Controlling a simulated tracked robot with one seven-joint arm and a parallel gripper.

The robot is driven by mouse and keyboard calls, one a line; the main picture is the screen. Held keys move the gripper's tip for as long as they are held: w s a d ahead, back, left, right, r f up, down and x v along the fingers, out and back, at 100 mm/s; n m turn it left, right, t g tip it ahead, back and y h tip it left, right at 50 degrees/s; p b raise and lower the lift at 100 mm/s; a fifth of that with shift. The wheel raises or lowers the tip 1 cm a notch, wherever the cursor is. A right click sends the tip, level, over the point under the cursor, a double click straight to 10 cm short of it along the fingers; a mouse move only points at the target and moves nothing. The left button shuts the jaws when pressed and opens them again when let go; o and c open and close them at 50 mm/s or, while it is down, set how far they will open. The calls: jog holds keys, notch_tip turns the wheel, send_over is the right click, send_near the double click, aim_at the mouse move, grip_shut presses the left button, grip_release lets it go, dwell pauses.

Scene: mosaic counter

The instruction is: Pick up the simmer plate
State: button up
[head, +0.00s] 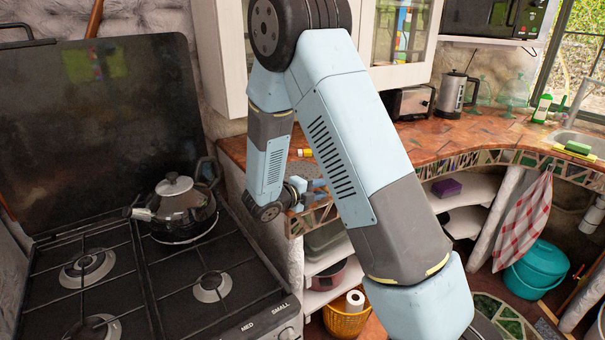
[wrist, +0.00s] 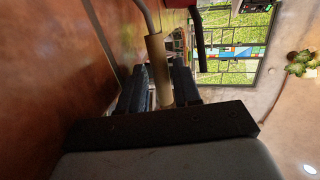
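In the wrist view a tan, rod-like handle (wrist: 157,68) stands between the two dark fingers of my gripper (wrist: 162,88). A grey metal wire curves up from its far end. I take it for the simmer plate's handle; no plate disc shows. The fingers lie close on both sides of the handle, with little or no gap. In the head view my gripper (head: 311,187) is low at the counter's front edge, right of the stove, partly hidden by my arm.
A black stove (head: 130,275) at left carries a kettle-like pot (head: 180,203). The mosaic counter (head: 440,142) bears a toaster (head: 408,102) and a steel kettle (head: 452,95). White cabinets (head: 222,60) hang above. Open shelves and a yellow basket (head: 345,321) are below.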

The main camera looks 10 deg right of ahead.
jog(key=shift+c, duration=0.3)
grip_shut()
jog(key=shift+r, duration=0.1)
